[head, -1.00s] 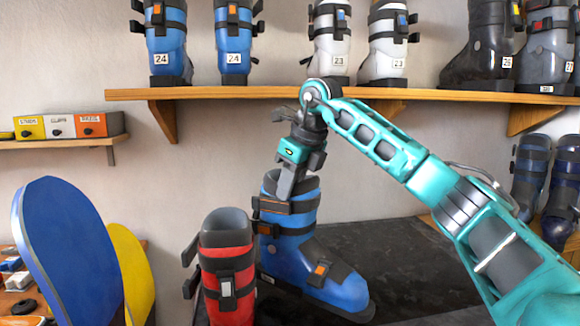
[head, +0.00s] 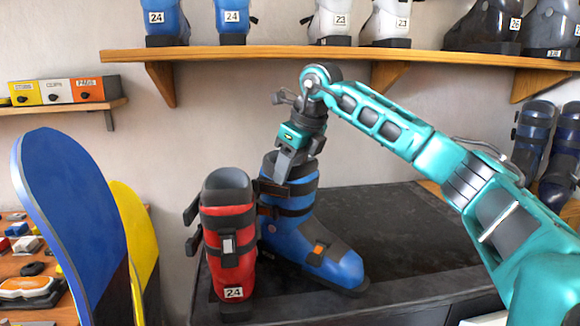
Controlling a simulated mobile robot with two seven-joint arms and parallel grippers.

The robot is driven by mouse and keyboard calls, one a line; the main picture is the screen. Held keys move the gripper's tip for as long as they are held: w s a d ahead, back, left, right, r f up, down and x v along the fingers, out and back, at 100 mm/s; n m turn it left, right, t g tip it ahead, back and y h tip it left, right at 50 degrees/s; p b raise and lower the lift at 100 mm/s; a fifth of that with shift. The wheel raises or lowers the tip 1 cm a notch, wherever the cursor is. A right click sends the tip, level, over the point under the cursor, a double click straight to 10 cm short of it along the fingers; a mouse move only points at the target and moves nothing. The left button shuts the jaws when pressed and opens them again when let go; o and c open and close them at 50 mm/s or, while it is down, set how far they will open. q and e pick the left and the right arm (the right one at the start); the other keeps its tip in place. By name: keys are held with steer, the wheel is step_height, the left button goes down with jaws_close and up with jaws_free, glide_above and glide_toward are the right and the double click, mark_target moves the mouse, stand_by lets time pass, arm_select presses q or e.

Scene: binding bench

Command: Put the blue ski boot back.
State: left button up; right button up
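The blue ski boot (head: 318,237) is upright at the front left of the black bench top, toe pointing right. Its sole is on or just above the surface; I cannot tell which. My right gripper (head: 283,178) is shut on the boot's upper cuff from above. A red ski boot (head: 228,240) marked 24 stands just left of it and hides part of its heel side. On the wall shelf (head: 235,53), blue boots (head: 232,18) marked 24 stand at the left. My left gripper is out of view.
White boots (head: 331,22) and dark boots (head: 487,28) stand farther right on the shelf. The black bench top (head: 405,225) is clear right of the blue boot. A blue board (head: 70,215) and a yellow one (head: 135,235) stand at left. Dark blue boots (head: 560,150) stand at right.

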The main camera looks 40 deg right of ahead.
steer(key=shift+r, duration=0.1)
steer(key=shift+s+r, duration=0.1)
steer(key=shift+r, duration=0.15)
steer(key=p+v, duration=0.1)
steer(key=v, duration=1)
steer(key=shift+r, duration=0.2)
steer(key=shift+f, duration=0.1)
